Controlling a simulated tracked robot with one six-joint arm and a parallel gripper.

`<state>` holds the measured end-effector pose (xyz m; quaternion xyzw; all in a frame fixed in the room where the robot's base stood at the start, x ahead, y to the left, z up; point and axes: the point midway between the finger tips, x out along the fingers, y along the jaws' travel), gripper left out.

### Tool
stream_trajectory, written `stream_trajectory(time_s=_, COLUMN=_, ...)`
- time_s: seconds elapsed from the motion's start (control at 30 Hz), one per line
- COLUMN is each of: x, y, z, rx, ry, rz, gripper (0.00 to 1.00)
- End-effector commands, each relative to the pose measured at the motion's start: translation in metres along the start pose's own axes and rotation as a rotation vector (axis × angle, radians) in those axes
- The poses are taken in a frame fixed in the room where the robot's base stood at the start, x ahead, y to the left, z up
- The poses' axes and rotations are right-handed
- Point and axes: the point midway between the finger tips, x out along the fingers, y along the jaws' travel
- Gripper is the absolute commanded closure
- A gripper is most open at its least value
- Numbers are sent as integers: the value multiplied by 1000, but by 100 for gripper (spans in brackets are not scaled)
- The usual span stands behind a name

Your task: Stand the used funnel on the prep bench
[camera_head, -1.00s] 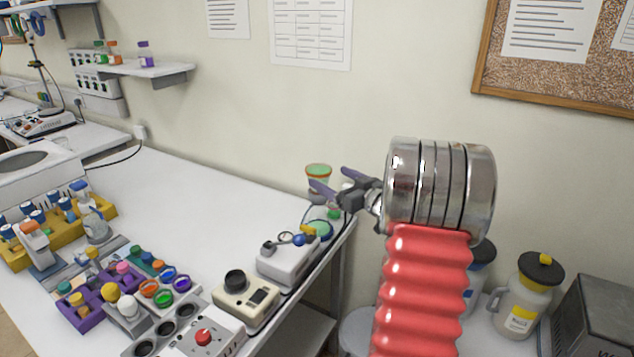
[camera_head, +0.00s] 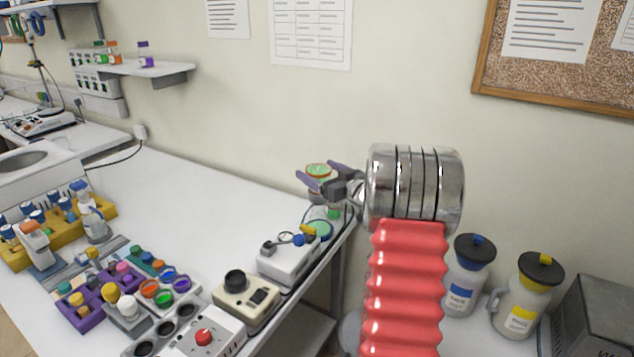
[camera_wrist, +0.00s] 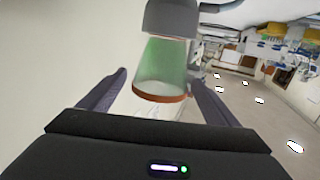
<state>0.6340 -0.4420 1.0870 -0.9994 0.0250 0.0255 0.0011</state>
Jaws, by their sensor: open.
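A translucent green funnel-like cone with an orange-brown rim (camera_head: 318,169), likely the used funnel, is at the far right corner of the prep bench (camera_head: 200,190). In the wrist view, which looks upside down, the cone (camera_wrist: 163,68) narrows into a grey piece (camera_wrist: 172,18). My gripper (camera_head: 317,180) is open, and its two purple-grey fingers reach to either side of the cone. In the wrist view the gripper (camera_wrist: 155,90) has one finger on each side, with visible gaps. Whether the cone touches anything beyond the grey piece is hidden.
Below the cone is clear glassware with green parts (camera_head: 320,228). The bench's back middle is clear. Two jugs (camera_head: 470,280) stand at right.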

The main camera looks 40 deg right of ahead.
Motion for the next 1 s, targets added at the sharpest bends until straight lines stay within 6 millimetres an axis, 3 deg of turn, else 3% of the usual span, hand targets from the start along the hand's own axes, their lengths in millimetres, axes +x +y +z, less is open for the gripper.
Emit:
stream_trajectory(time_s=0.57, x=3, y=0, z=0, rx=-1, ry=0, rz=0, gripper=16)
stream_trajectory(time_s=1.0, x=3, y=0, z=0, rx=-1, ry=0, rz=0, gripper=46)
